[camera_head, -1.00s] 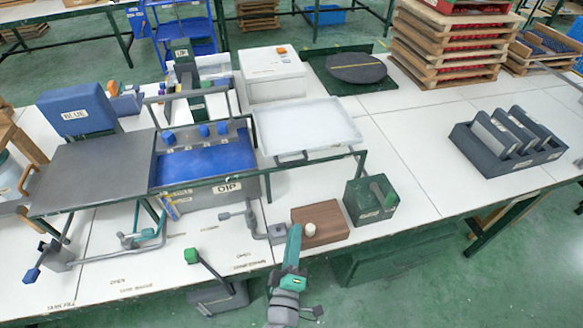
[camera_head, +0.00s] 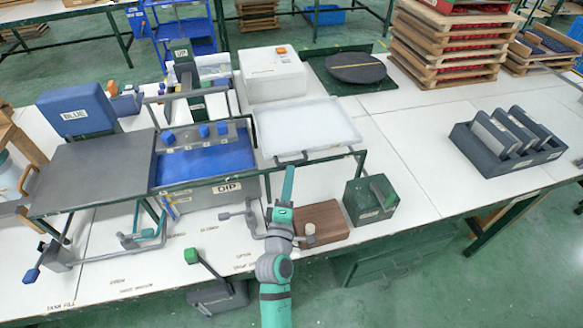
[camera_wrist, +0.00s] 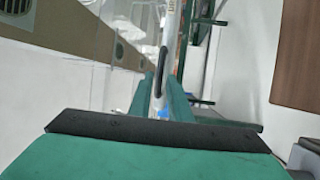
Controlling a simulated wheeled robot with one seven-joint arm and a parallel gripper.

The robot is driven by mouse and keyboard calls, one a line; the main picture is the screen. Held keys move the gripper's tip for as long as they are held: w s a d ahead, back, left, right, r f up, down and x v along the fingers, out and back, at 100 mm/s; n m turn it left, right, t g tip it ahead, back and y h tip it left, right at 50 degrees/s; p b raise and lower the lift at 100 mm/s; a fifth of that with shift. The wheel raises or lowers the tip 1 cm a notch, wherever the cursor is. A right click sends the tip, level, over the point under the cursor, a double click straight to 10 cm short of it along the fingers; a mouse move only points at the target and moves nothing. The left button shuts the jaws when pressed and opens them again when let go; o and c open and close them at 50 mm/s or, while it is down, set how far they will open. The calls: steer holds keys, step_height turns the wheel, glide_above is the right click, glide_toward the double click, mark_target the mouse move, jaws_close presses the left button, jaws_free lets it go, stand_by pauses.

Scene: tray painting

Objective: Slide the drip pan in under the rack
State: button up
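A shallow white tray with a raised rim, apparently the drip pan (camera_head: 355,133), is at the right end of the green-framed rack (camera_head: 318,161). A dark handle (camera_head: 291,157) is at its front edge. The rack's front rail passes close by the handle; the exact height between them is unclear. My gripper (camera_head: 289,172) points at the handle from the front. In the wrist view, its two green fingers (camera_wrist: 160,97) stand apart, with the dark handle (camera_wrist: 163,62) and a pale edge just beyond the gap. I see no grip on the handle.
A brown wooden block (camera_head: 328,219) and a green box (camera_head: 372,200) stand right of my arm. The blue dip tank (camera_head: 215,160) is left of the tray. A white box (camera_head: 270,72) stands behind it. The table at right is clear up to a dark slotted holder (camera_head: 508,143).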

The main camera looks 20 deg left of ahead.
steer(key=x, duration=0.3)
steer(key=shift+w, duration=0.3)
steer(key=shift+a, duration=0.15)
jaws_close()
